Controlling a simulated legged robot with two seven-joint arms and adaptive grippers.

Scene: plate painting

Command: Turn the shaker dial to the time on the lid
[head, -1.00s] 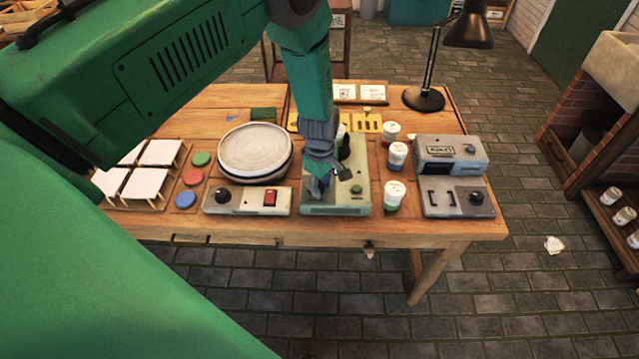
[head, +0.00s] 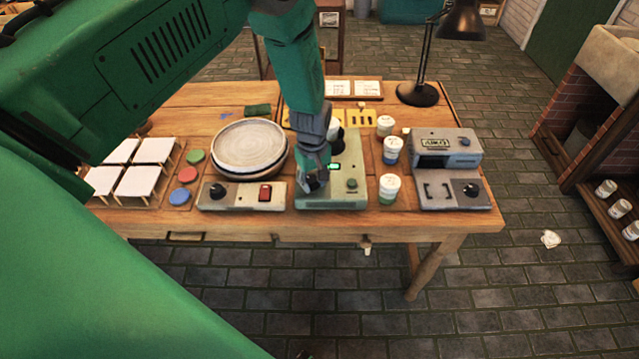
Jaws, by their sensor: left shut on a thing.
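The grey-green shaker (head: 347,202) sits in the middle of the table's front part, with a small lit green display (head: 334,167) and a green button (head: 351,184) on its top. My left gripper (head: 312,186) points down over the shaker's front left. It is shut on the shaker dial, which its fingers hide. A jar with a white lid (head: 334,123) shows partly behind my wrist, at the shaker's rear. Three white-lidded jars (head: 388,188) stand in a column right of the shaker. Any time written on a lid is too small to read. My right gripper is out of view.
A control box (head: 233,201) with a black knob and red switch stands left of the shaker, before a round wheel (head: 249,146). A grey device (head: 450,150) stands at the right. White tiles on small stands (head: 125,182) are far left.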

